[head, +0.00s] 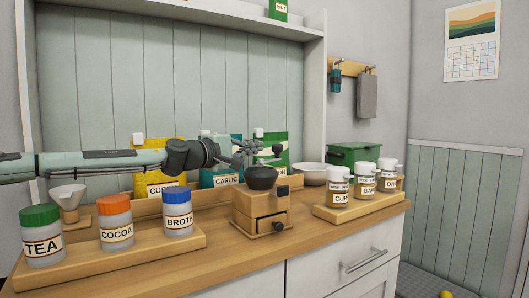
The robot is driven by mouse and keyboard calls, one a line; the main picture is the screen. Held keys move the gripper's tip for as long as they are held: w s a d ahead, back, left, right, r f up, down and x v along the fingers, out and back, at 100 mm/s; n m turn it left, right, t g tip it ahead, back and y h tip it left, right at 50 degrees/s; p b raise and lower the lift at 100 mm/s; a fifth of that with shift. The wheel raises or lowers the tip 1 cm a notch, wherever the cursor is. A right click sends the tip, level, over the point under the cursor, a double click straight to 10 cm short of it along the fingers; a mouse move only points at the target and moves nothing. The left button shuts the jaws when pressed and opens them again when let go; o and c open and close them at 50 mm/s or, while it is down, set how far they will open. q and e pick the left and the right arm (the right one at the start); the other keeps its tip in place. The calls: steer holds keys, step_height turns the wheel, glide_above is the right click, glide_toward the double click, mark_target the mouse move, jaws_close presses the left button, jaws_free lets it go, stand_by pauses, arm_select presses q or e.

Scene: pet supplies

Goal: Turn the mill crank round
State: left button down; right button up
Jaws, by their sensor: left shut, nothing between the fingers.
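The mill (258,203) is a small wooden box with a drawer and a dark round bowl (262,178) on top. It stands near the counter's front edge, in the middle of the head view. The crank (277,150) shows above the bowl as a thin bar with a dark round knob at its right end. My left gripper (250,148) comes in from the left and is at the crank, just above the bowl. Its fingers are shut with nothing between them. Whether they touch the crank, I cannot tell. My right gripper is not in view.
A wooden tray (105,262) with tea, cocoa and broth jars stands at front left. Spice jars (365,178) stand on a wooden stand at right. Bags, including garlic (222,178), a white bowl (312,174) and a green box (350,153) stand behind.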

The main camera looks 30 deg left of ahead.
arm_select(q)
steer(key=d+p, duration=0.1)
steer(key=d, duration=0.2)
steer(key=shift+s+r, duration=0.1)
steer(key=shift+r, duration=0.05)
steer(key=shift+s+d+p, duration=0.2)
steer(key=shift+d+p, duration=0.15)
steer(key=shift+d, duration=0.1)
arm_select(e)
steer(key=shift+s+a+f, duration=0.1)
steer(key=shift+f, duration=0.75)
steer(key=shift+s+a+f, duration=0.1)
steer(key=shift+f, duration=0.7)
arm_select(q)
steer(key=shift+f, duration=0.2)
